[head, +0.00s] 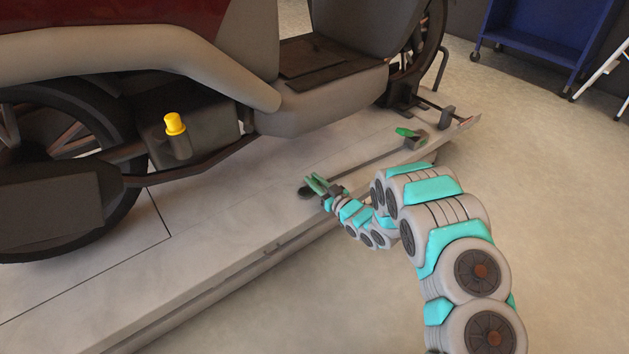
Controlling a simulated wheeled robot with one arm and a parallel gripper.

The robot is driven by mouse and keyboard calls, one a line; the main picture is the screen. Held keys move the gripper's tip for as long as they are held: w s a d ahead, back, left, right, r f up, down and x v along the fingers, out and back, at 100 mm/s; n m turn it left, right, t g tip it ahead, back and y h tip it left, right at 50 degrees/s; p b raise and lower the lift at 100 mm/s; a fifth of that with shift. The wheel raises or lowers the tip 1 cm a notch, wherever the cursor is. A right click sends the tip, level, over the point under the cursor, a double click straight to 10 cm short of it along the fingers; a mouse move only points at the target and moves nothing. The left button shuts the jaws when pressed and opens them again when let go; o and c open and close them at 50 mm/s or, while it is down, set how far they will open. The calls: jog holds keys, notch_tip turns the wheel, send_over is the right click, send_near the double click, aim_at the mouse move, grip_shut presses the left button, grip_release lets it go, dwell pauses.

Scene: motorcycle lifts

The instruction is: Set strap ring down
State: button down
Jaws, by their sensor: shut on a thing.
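My gripper (318,184), with green fingers, is low over the lift deck (215,235), near its front edge. It is shut on the strap ring (305,193), a small dark piece at its fingertips, partly hidden by the fingers. A thin dark strap (375,157) runs from near the ring along the deck to a ratchet (416,139) with a green handle. I cannot tell whether the ring touches the deck.
A motorcycle (190,75) stands on the lift, close behind my gripper. A yellow-capped part (175,124) sticks up at its side. A blue cart (540,35) stands at the back right.

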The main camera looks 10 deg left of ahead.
jog(key=c, duration=0.8)
grip_release()
jog(key=shift+o, duration=0.2)
jog(key=shift+r, duration=0.1)
jog(key=p+v, duration=0.1)
jog(key=v, duration=1.1)
